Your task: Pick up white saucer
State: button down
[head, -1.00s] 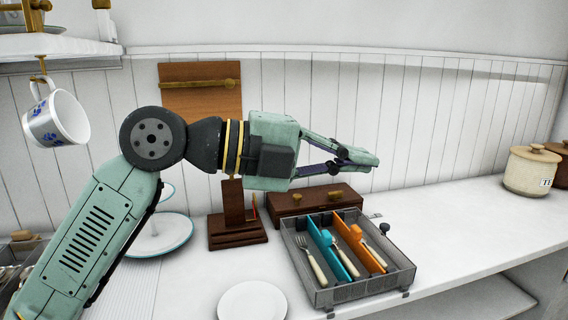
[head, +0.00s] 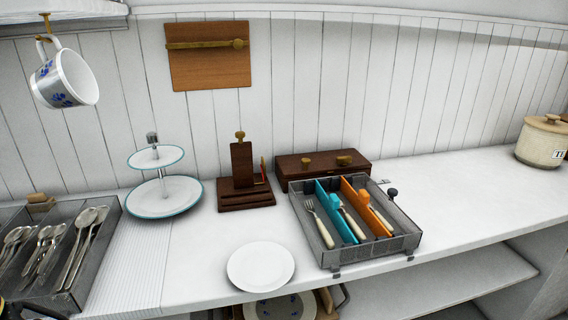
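A white saucer (head: 261,266) lies flat near the front edge of the white counter, in the lower middle of the head view. Nothing covers it. My gripper is not in the head view, and the arm that crossed the picture before is out of sight, apart from a possible dark bit at the lower left corner.
Right of the saucer stands a mesh cutlery tray (head: 399,243) with forks and dividers. Behind are a wooden stand (head: 243,180), a wooden box (head: 322,164) and a two-tier stand (head: 165,197). A spoon tray (head: 95,260) is at left; a mug (head: 65,79) hangs upper left. Plates (head: 281,307) sit below.

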aim_at(260, 266)
jog(key=k+j, duration=0.2)
jog(key=k, duration=0.2)
jog(key=k+j+z, duration=0.1)
jog(key=k, duration=0.3)
jog(key=j, duration=0.1)
